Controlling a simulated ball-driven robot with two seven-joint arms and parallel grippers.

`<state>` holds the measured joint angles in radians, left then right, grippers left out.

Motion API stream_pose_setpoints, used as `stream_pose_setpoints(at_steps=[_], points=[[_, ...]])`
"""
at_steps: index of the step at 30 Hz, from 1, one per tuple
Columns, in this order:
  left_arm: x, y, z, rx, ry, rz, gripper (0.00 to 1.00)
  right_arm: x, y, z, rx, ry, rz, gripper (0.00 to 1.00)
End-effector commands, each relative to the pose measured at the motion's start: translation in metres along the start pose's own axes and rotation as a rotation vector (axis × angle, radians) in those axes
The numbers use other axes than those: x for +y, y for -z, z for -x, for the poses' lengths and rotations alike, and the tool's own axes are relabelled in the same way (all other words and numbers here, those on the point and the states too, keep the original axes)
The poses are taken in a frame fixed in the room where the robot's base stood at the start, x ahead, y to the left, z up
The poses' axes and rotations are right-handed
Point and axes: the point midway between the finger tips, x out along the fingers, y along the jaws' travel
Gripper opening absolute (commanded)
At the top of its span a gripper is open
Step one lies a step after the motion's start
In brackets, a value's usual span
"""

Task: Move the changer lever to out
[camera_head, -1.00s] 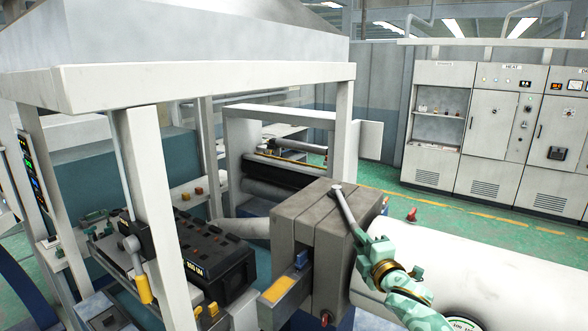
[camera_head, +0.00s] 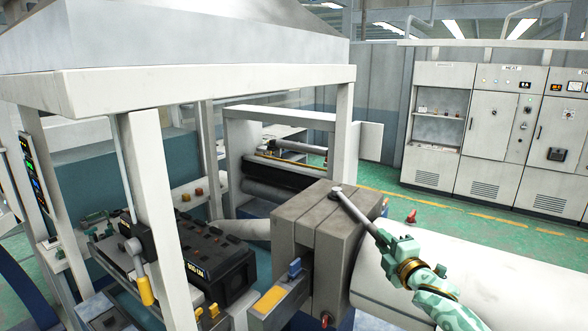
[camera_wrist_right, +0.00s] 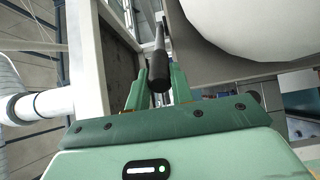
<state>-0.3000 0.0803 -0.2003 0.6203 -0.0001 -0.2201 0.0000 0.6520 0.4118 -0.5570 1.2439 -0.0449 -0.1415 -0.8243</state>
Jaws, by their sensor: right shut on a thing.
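The changer lever (camera_head: 355,211) is a grey rod with a dark grip. It pivots on top of the grey block-shaped changer (camera_head: 345,222) and slants toward the lower right in the head view. My green right gripper (camera_head: 385,240) is shut on the lever's outer end, to the right of the block. In the right wrist view the lever's black grip (camera_wrist_right: 158,66) lies between the two fingers of the gripper (camera_wrist_right: 159,84). My left gripper does not show in either view.
A large white cylinder (camera_head: 470,270) lies just below and beside my right arm. A white frame post (camera_head: 155,220) and a black unit (camera_head: 215,258) stand to the left. Grey control cabinets (camera_head: 500,140) line the back right beyond green floor.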

Motion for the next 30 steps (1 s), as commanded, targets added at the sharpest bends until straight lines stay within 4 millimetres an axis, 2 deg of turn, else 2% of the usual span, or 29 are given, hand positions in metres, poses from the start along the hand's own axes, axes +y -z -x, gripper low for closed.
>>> stream_pose_setpoints(at_steps=[1,9,22,27,28,30], points=[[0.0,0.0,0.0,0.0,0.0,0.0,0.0,0.001,-0.007,0.0,-0.007,0.0,0.005,0.0],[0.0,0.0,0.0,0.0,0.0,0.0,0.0,0.001,-0.024,0.001,-0.007,0.0,0.004,0.0],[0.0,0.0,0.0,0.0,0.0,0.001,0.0,0.0,-0.027,0.001,-0.006,0.001,0.003,0.0],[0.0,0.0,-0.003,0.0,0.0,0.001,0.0,0.0,-0.037,-0.001,-0.007,0.001,0.006,0.0],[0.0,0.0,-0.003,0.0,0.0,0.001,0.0,0.0,-0.037,-0.001,-0.006,0.002,0.004,0.25],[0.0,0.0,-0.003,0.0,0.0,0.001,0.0,0.0,-0.036,-0.001,-0.005,0.001,0.003,0.45]])
